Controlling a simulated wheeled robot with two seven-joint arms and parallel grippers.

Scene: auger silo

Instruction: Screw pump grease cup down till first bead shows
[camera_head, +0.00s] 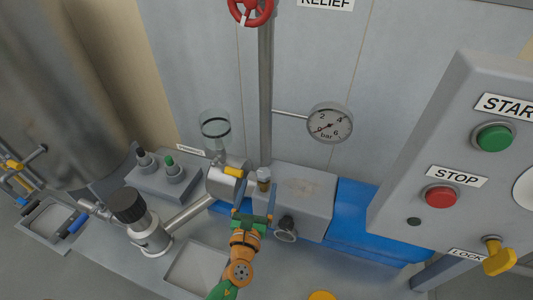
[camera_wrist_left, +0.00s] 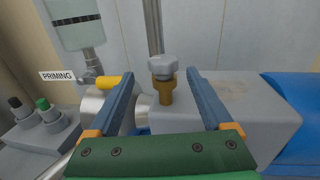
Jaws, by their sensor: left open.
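The pump grease cup (camera_head: 264,178) has a grey knurled cap on a brass stem. It stands upright on top of the grey pump block (camera_head: 305,192). In the left wrist view the grease cup (camera_wrist_left: 163,78) shows between my finger tips, beyond them or level with them; I cannot tell which. My left gripper (camera_head: 256,198) is open, with a blue finger on each side and a visible gap to the cup on both sides in the wrist view. No grease bead can be made out. My right gripper is out of view.
A yellow-handled priming valve (camera_wrist_left: 112,82) and clear priming glass (camera_head: 215,130) stand left of the cup. A vertical pipe (camera_head: 265,90) rises behind it. A pressure gauge (camera_head: 329,122) is on the wall. The START/STOP panel (camera_head: 450,170) fills the right side. A blue motor (camera_head: 370,225) lies right.

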